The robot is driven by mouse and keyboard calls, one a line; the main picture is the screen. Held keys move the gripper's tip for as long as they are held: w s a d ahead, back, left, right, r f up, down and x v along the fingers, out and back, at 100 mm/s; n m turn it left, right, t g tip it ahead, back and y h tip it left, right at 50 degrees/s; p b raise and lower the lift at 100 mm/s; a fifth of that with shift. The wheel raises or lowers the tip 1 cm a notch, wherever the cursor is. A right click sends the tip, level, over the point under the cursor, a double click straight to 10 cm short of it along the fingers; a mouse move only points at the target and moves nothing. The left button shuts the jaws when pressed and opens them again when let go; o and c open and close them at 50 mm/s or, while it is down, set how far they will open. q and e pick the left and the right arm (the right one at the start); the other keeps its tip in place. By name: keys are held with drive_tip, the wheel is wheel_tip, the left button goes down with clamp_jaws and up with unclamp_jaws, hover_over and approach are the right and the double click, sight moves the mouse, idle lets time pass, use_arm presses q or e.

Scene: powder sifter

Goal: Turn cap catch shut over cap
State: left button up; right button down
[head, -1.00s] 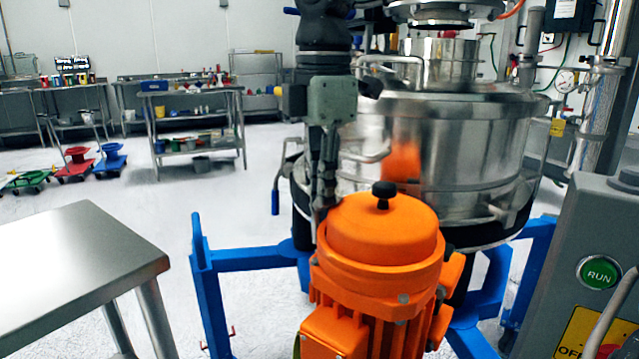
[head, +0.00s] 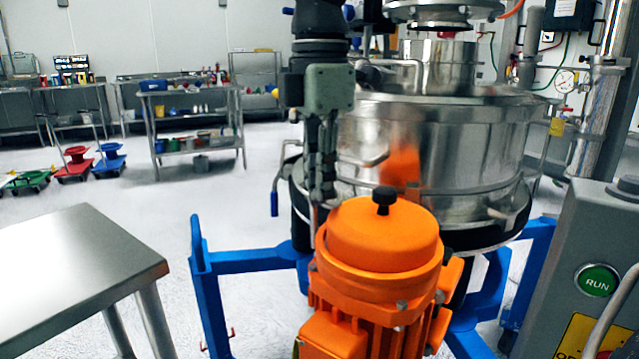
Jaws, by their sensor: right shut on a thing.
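An orange motor housing (head: 375,285) stands in front, topped by a round orange cap (head: 365,232) with a black knob (head: 384,203). The cap sits level on the housing. My right gripper (head: 318,205) points straight down at the cap's left rear edge. Its fingers are shut on a small thin part at that edge, which I take to be the cap catch. The catch is mostly hidden by the fingers and the cap, so I cannot tell how far it lies over the cap. My left gripper is not in view.
The steel sifter drum (head: 450,155) stands close behind the motor on a blue frame (head: 245,262). A grey control box (head: 590,235) with a green RUN button is at right. A bare steel table (head: 70,265) is at left. Open floor lies between table and frame.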

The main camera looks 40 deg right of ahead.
drive_tip(key=shift+r+p, duration=1.25)
drive_tip(key=shift+r, duration=1.1)
